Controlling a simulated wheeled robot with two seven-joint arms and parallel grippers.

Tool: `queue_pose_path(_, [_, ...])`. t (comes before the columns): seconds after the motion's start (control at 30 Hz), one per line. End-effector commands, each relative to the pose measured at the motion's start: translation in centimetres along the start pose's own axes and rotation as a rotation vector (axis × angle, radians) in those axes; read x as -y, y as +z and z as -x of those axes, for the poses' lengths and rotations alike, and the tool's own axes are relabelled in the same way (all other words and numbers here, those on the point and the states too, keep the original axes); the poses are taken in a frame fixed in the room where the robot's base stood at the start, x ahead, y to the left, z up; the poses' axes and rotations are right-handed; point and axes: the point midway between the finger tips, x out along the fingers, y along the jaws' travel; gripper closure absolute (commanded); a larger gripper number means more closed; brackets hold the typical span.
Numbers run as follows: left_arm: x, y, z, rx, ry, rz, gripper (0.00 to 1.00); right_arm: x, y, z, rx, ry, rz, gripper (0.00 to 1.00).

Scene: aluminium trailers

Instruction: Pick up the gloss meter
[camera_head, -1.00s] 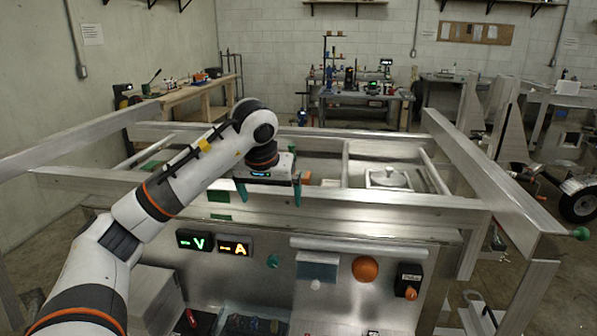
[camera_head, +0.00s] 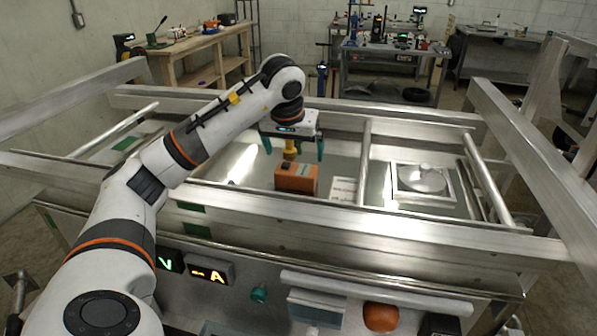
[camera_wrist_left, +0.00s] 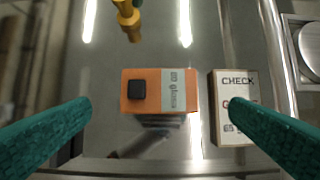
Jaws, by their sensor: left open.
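The gloss meter (camera_head: 297,178) is an orange box with a pale printed label and a black button. It lies on the metal deck inside the trailer frame. In the left wrist view the gloss meter (camera_wrist_left: 150,102) is near the middle, between the two green fingers but below them. My left gripper (camera_head: 292,148) is open and empty, pointing down above the box. In the left wrist view the gripper (camera_wrist_left: 160,110) has its fingers wide apart on either side of the box, not touching it.
A white card marked CHECK (camera_wrist_left: 234,125) lies just right of the meter. A yellow fitting (camera_wrist_left: 128,18) stands behind it. A round lidded plate (camera_head: 422,180) is farther right. Metal rails (camera_head: 300,215) border the deck.

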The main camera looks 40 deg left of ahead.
Motion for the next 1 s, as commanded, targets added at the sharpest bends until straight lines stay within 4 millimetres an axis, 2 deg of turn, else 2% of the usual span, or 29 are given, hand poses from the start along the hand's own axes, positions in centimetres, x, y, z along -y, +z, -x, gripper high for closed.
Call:
queue_pose_path(0.13, [0.0, 0.0, -2.5, -0.004, 0.001, 0.0, 0.0, 0.2, -0.1, 0.6, -0.001, -0.002, 0.001, 0.64])
queue_pose_path(0.43, [0.0, -0.2, -4.8, -0.003, 0.0, 0.0, 0.0, 0.4, 1.0, 1.3, 0.014, -0.005, 0.001, 0.64])
queue_pose_path(0.7, [-0.1, -0.6, -8.4, -0.003, -0.001, 0.001, 0.0, 0.5, 1.3, 2.5, 0.018, -0.005, 0.0, 0.64])
queue_pose_path(1.0, [-0.1, -0.6, -9.0, 0.001, -0.001, 0.0, 0.0, 0.0, 1.3, 2.5, 0.018, 0.0, -0.002, 0.64])
